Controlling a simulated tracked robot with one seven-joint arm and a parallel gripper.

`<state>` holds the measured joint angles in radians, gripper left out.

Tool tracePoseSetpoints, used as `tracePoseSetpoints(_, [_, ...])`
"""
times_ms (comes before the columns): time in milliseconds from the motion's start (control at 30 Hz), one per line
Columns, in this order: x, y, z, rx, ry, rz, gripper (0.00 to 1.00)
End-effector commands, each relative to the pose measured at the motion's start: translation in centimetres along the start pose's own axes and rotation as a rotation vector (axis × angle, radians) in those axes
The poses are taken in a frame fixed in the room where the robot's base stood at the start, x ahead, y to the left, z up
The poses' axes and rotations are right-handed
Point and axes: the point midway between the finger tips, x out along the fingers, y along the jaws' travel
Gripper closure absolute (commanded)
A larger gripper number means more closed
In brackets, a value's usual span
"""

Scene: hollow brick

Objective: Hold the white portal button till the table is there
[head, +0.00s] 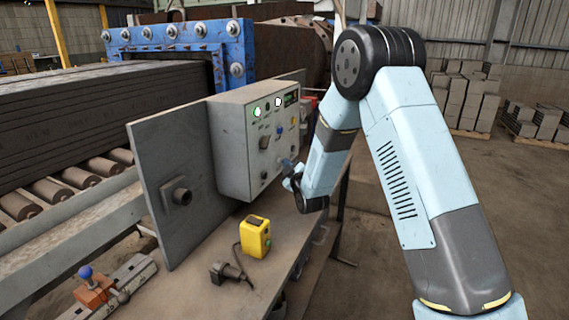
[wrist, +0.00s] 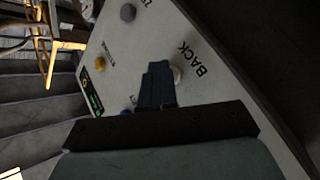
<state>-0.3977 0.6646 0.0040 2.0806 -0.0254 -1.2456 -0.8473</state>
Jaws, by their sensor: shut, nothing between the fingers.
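The grey control box (head: 232,150) stands on the bench, with small buttons, lamps and a green display on its face. My gripper (head: 288,166) is at the lower right of that face. In the wrist view its shut fingers (wrist: 158,72) point at the panel (wrist: 215,95), with nothing between them. A white button (wrist: 177,74) beside the word BACK is right by the fingertips and partly hidden by them. I cannot tell whether they touch or press it. The label of the portal button is not readable.
A yellow box (head: 255,238) and a dark plug (head: 228,272) lie on the bench below the panel. A blue-knobbed lever (head: 86,272) is at front left. The dark clay column (head: 100,105) lies on rollers (head: 75,178) before the blue frame (head: 175,42). Open floor is at right.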

Motion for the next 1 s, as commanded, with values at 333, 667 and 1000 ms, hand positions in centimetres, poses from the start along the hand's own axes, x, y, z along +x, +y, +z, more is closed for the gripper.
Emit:
tracePoseSetpoints(333, [-0.7, 0.5, 0.5, 0.000, 0.000, -0.001, 1.00])
tracePoseSetpoints(667, [-1.2, 0.9, 0.9, 0.000, 0.001, 0.000, 1.00])
tracePoseSetpoints(1000, [-1.7, 1.3, 1.3, -0.001, -0.001, 0.000, 1.00])
